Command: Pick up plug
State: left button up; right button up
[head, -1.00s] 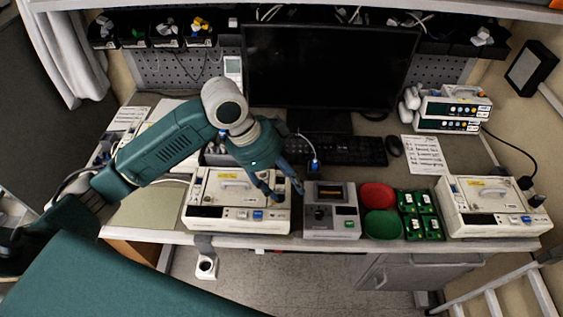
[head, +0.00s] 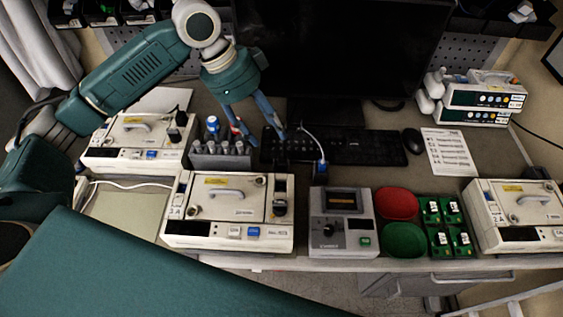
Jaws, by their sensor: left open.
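A dark plug-like piece (head: 280,207) stands at the right end of the middle pump (head: 232,207). A blue plug (head: 321,169) on a white cable stands upright behind the grey tester (head: 342,222). A black plug-like piece (head: 178,127) is also on the left pump (head: 130,140). I cannot tell which one is the task's plug. My left gripper (head: 264,139) is open and empty, with its blue fingers spread in front of the keyboard's left end, behind the middle pump. It is apart from these pieces. My right gripper is not in view.
A holder with several tools (head: 220,152) stands left of the keyboard (head: 345,148). Red (head: 397,203) and green (head: 404,240) bowls and several green modules (head: 445,226) lie right of the tester. Another pump (head: 517,214) is at far right. A monitor (head: 340,50) stands behind.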

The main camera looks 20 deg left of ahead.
pick_arm(q)
notch_tip(320, 180, down, 2)
jog(key=w, duration=0.1)
send_over(282, 159)
jog(key=a, duration=0.2)
notch_tip(282, 159, down, 4)
jog(key=f, duration=0.1)
jog(key=p+x, duration=0.1)
jog(key=x, duration=0.1)
jog(key=s+p+x, duration=0.1)
jog(key=p+x, duration=0.1)
jog(key=shift+a, duration=0.2)
jog(key=shift+w+d+f, duration=0.1)
jog(key=shift+d+f, duration=0.1)
jog(key=shift+f, duration=0.4)
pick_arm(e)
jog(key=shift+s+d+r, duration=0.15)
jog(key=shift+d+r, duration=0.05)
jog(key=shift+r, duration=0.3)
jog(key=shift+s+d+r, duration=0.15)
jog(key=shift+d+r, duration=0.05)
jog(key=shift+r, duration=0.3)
pick_arm(q)
jog(key=c, duration=1.2)
grip_shut()
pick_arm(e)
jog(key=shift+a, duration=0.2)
pick_arm(q)
jog(key=shift+r, duration=0.1)
